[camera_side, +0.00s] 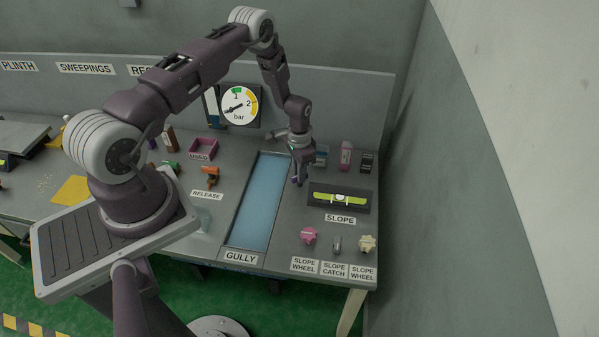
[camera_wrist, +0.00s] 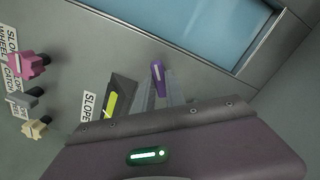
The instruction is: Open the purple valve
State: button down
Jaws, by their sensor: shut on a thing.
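The purple valve (camera_wrist: 158,73) shows in the wrist view as a small purple handle with a pale stripe, near the edge of the blue gully. My gripper (camera_wrist: 161,92) is shut on it, with one grey finger on each side. In the side view my gripper (camera_side: 298,178) points down just right of the gully, and only a small bit of purple shows at its fingertips. The lower part of the valve and its mounting are hidden, and I cannot tell how far it is turned.
The gully (camera_side: 256,205) lies to the left. The slope level (camera_side: 339,198) stands close on the right. In front are a pink slope wheel (camera_side: 308,235), the slope catch (camera_side: 337,244) and a cream slope wheel (camera_side: 367,243). A pressure gauge (camera_side: 239,104) and a pink box (camera_side: 203,149) are behind left.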

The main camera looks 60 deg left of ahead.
jog(key=n, duration=0.4)
jog(key=shift+n, duration=0.3)
jog(key=shift+w+n, duration=0.1)
jog(key=shift+n, duration=2)
jog(key=c, duration=1.4)
grip_release()
jog(key=shift+r, duration=0.15)
notch_tip(320, 180, up, 7)
jog(key=shift+f, duration=0.1)
